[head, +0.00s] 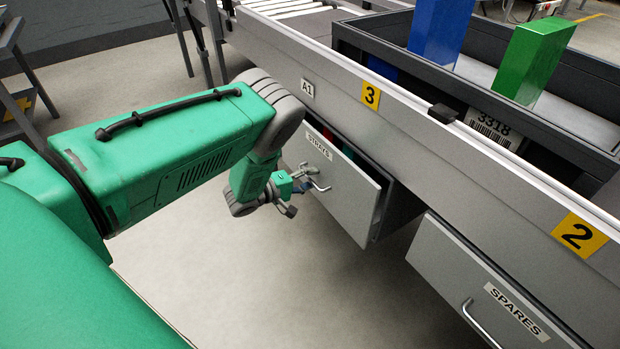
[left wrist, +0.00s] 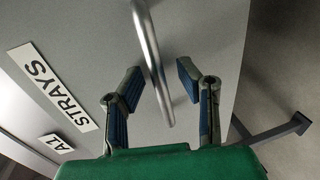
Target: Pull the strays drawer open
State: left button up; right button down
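The strays drawer (head: 345,195) stands partly open under the conveyor frame, its front pulled out from the opening. Its STRAYS label (left wrist: 50,84) reads clearly in the left wrist view. The metal bar handle (head: 321,186) is on the drawer front; it also shows in the left wrist view (left wrist: 153,52). My left gripper (head: 301,187) is at the handle. In the left wrist view its fingers (left wrist: 160,82) are spread on either side of the bar, with visible gaps, so it is not clamped. My right gripper is in neither view.
A closed SPARES drawer (head: 480,285) with its own handle is at the lower right. A dark tote (head: 590,135) with a blue box (head: 438,30) and a green box (head: 535,60) sits on the conveyor above. The floor (head: 270,290) before the drawers is clear.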

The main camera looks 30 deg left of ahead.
pick_arm(q)
jog(key=v, duration=1.1)
jog(key=shift+s+a, duration=0.2)
jog(key=shift+a, duration=0.2)
jog(key=shift+f, duration=0.2)
